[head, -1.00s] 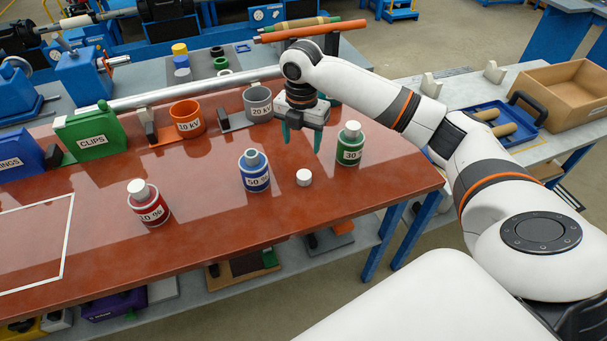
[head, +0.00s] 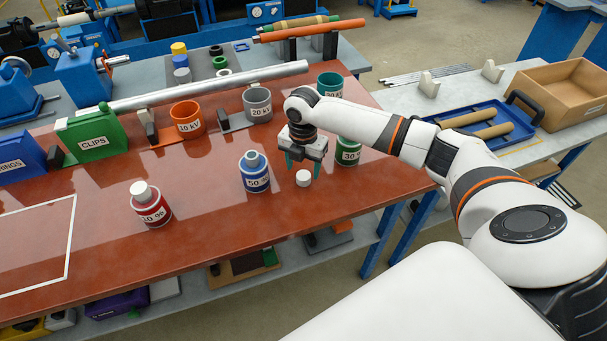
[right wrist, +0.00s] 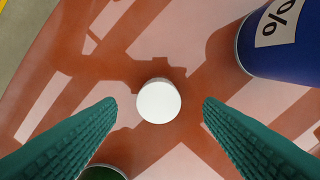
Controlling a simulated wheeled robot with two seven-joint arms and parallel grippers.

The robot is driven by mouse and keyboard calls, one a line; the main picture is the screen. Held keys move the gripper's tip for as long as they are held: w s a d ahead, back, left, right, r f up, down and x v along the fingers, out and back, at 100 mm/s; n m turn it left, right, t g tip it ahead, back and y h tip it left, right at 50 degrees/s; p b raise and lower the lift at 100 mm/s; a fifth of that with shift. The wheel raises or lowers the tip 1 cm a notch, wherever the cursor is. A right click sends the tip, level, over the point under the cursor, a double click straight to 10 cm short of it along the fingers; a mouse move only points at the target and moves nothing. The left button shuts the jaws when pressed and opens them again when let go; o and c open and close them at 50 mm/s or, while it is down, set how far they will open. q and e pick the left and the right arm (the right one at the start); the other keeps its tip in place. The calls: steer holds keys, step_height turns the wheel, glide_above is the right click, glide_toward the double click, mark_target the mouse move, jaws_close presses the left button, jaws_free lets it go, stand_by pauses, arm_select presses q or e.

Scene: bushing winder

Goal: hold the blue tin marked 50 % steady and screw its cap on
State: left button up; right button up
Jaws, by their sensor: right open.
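The blue tin marked 50 % (head: 255,173) stands upright on the red-brown table, its narrow neck uncapped. It also shows at the top right of the right wrist view (right wrist: 280,45). A white cap (head: 303,178) lies on the table just right of the tin. In the right wrist view the cap (right wrist: 159,101) sits centred between the fingertips, not touched. My right gripper (head: 305,160) is open above the cap, with green fingers pointing down; its fingers also show in the right wrist view (right wrist: 160,108). My left gripper is not in view.
A green tin marked 30 (head: 348,152) stands close behind and right of my right gripper, partly hidden by it. A red tin (head: 150,205) with a white cap stands to the left. Cups marked 10 kV (head: 187,118) and 20 kV (head: 257,104) stand behind. The table between the red and blue tins is clear.

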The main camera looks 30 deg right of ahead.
mark_target(304, 175)
steer(key=shift+f, duration=1.35)
steer(key=c, duration=1)
steer(key=shift+c, duration=0.2)
step_height(304, 175, up, 10)
steer(key=b, duration=0.1)
steer(key=shift+d, duration=0.1)
